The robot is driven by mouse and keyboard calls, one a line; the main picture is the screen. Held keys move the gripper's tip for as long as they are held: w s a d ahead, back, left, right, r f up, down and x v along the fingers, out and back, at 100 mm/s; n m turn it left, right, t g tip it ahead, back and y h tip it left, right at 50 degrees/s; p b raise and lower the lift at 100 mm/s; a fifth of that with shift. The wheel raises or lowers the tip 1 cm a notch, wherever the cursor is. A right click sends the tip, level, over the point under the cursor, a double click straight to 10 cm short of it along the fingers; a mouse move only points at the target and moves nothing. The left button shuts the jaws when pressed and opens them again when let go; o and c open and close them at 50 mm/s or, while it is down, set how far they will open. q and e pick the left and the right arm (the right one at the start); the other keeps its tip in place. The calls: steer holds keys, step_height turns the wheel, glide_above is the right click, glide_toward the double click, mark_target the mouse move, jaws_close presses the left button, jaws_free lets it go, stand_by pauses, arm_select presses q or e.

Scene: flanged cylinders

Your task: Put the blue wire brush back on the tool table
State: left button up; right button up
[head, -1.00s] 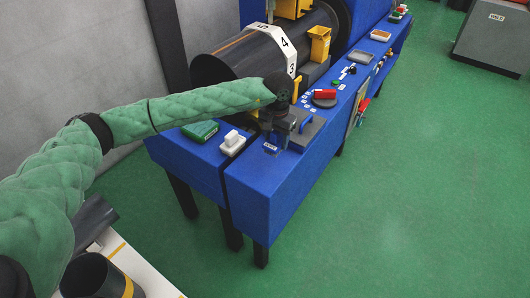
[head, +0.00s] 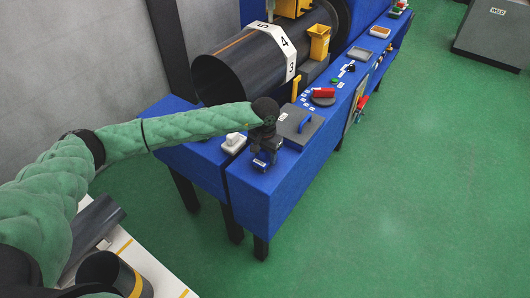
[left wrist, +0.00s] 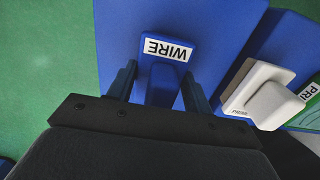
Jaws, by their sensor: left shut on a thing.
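The blue wire brush (left wrist: 163,86) has a white WIRE label and shows between the fingers of my left gripper (left wrist: 160,88) in the left wrist view. The left gripper is shut on its handle. In the head view my left gripper (head: 263,162) is over the near end of the blue tool table (head: 262,192) and mostly hides the brush. The blue table top lies under the brush; I cannot tell whether the brush touches it. My right gripper is not in view.
A white block-shaped tool (head: 233,143) sits just left of my left gripper. A large dark pipe (head: 235,78) lies behind. The front table corner has bare room.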

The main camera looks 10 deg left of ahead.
arm_select(q)
steer(key=shift+f, duration=0.15)
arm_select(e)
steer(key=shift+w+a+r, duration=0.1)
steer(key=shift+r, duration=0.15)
arm_select(q)
steer(key=o, duration=0.9)
steer(key=shift+o, duration=0.2)
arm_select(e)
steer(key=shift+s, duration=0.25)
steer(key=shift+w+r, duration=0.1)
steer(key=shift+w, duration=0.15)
arm_select(q)
steer(key=shift+r, duration=0.35)
steer(key=shift+r+b, duration=0.45)
steer(key=shift+b, duration=0.05)
steer(key=shift+r, duration=0.3)
step_height(320, 180, up, 10)
steer(key=b, duration=0.4)
steer(key=shift+b, duration=0.35)
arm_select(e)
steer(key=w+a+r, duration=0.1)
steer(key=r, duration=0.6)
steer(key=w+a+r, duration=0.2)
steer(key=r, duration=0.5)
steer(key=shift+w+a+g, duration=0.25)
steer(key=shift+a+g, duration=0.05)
